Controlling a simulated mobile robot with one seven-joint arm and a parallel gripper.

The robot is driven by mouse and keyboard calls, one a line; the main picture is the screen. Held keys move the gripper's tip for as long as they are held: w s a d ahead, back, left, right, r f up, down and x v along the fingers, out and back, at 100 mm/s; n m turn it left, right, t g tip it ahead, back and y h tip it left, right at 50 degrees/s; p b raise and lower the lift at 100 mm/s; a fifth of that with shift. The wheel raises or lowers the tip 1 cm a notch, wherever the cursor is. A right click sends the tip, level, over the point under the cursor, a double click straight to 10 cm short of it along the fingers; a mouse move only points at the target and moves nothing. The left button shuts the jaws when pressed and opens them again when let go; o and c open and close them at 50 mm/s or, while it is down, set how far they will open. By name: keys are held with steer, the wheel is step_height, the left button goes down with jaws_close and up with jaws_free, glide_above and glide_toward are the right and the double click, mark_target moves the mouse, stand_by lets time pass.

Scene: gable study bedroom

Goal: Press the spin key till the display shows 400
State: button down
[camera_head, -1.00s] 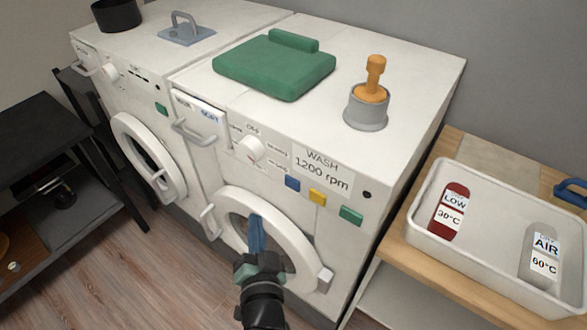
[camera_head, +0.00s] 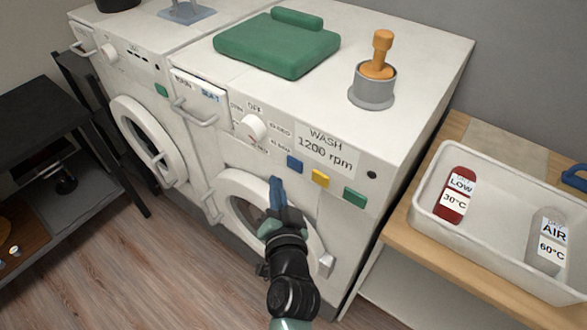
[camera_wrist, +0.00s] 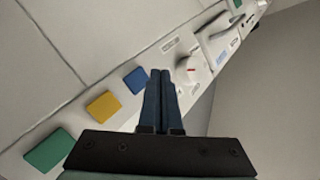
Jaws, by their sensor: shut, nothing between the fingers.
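The washing machine's display (camera_head: 325,150) reads "WASH 1200 rpm" in the head view. Below it sit a blue key (camera_head: 295,164), a yellow key (camera_head: 320,178) and a green key (camera_head: 354,197). No key's label is readable, so I cannot tell which is the spin key. My gripper (camera_head: 276,181) is shut and empty, in front of the machine just below and left of the blue key. In the wrist view the blue key (camera_wrist: 136,80) lies just left of my fingertips (camera_wrist: 161,72), with the yellow key (camera_wrist: 103,107) and green key (camera_wrist: 49,150) further left. I see no contact.
A white knob (camera_head: 254,128) sits left of the display. The round door (camera_head: 236,200) is behind my gripper. A white tray (camera_head: 494,243) with two bottles is at right.

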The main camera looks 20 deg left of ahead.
mark_target(287, 162)
steer(key=shift+w+d+b, duration=0.25)
steer(key=shift+w+b, duration=0.1)
steer(key=shift+w, duration=0.35)
steer(key=shift+w+d+b, duration=0.25)
steer(key=shift+w+b, duration=0.05)
steer(key=shift+w, duration=0.35)
stand_by(1.1)
steer(key=shift+w+d+b, duration=0.15)
steer(key=shift+w+b, duration=0.15)
steer(key=shift+w, duration=0.1)
steer(key=shift+w+d+b, duration=0.15)
steer(key=shift+w+b, duration=0.15)
steer(key=shift+w, duration=0.05)
stand_by(0.7)
steer(key=shift+s, duration=0.15)
steer(key=shift+s+a+p, duration=0.3)
steer(key=shift+s+p, duration=0.05)
steer(key=shift+s, duration=0.25)
steer(key=s, duration=0.1)
steer(key=s+a+p, duration=0.1)
steer(key=s, duration=0.1)
steer(key=s+p, duration=0.1)
steer(key=shift+s+a, duration=0.35)
